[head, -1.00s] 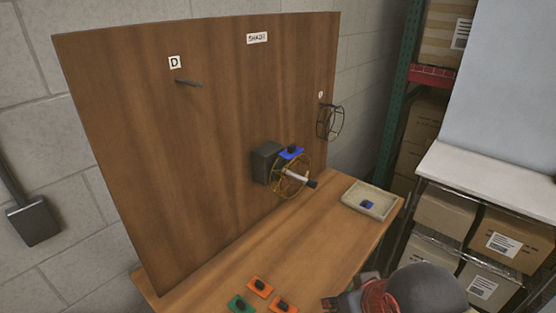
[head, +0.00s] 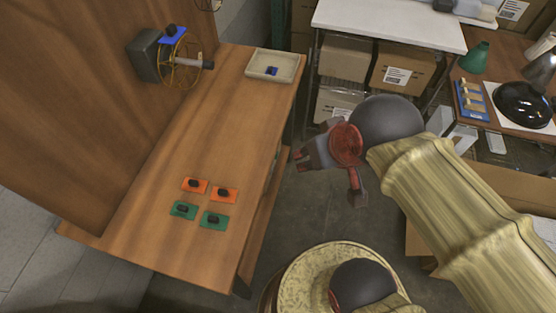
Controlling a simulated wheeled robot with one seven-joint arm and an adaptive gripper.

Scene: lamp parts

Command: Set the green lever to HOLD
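No part labelled HOLD and no clear green lever shows in the head view. Two green plates, a left one (head: 184,210) and a right one (head: 214,221), lie flat on the wooden bench (head: 150,210), each with a small black knob-like piece on top. My gripper (head: 328,181) hangs over the floor gap to the right of the bench, apart from the plates. Its fingers are spread and nothing shows between them.
Two orange plates (head: 195,186) (head: 226,195) lie just behind the green ones. A shallow tray (head: 290,66) holds a blue piece. A yellow wire frame (head: 181,62) and dark box (head: 144,57) stand at the board. A second table (head: 510,130) holds a green cone (head: 474,57).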

